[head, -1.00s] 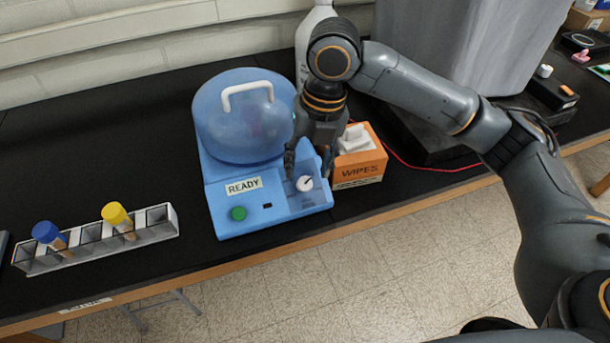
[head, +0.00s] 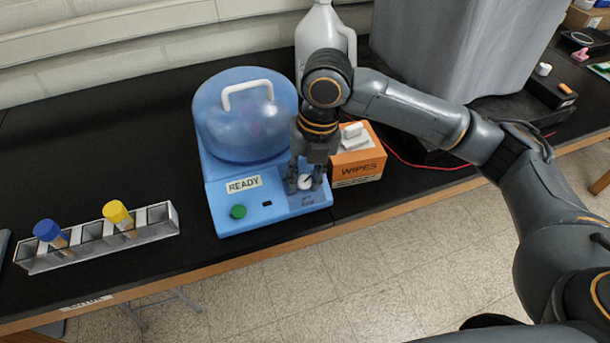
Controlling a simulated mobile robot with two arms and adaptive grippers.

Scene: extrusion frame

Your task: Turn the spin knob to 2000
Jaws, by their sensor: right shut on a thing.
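The spin knob (head: 305,182) is a small white dial with a dark pointer mark, on the front right panel of the blue centrifuge (head: 222,205). The pointer tilts to the upper right; the numbers around it are too small to read. My right gripper (head: 305,184) comes down from above with its fingers on either side of the knob, shut on it. The centrifuge lid (head: 240,130) with its white handle is closed. A label reads READY (head: 244,185), above a green button (head: 238,212). My left gripper is not in view.
An orange wipes box (head: 358,168) stands just right of the centrifuge. A white jug (head: 325,38) is behind. A rack (head: 95,240) with a blue-capped and a yellow-capped tube is at left. The black bench between rack and centrifuge is clear.

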